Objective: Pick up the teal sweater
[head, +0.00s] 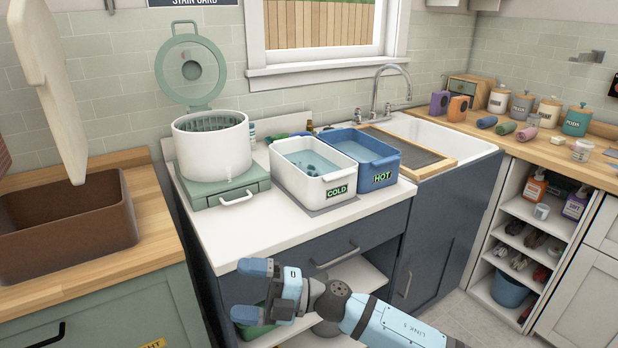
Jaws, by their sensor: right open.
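I cannot make out a teal sweater for certain. Some dark bluish-green items (312,165) lie in the water of the white tub marked COLD (318,193); their kind is unclear. My right gripper (252,291) is open and empty, in front of the counter and below its top, with its fingers pointing left. It is well apart from the tubs. A green thing (258,331) shows partly behind it, low in the cabinet, mostly hidden. My left gripper is not in view.
A blue tub marked HOT (379,177) stands beside the white one. A white drum washer (212,146) with its lid raised stands left. A brown bin (122,222) sits on the wooden counter. A sink (440,133) is at right. The counter's front strip (248,232) is clear.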

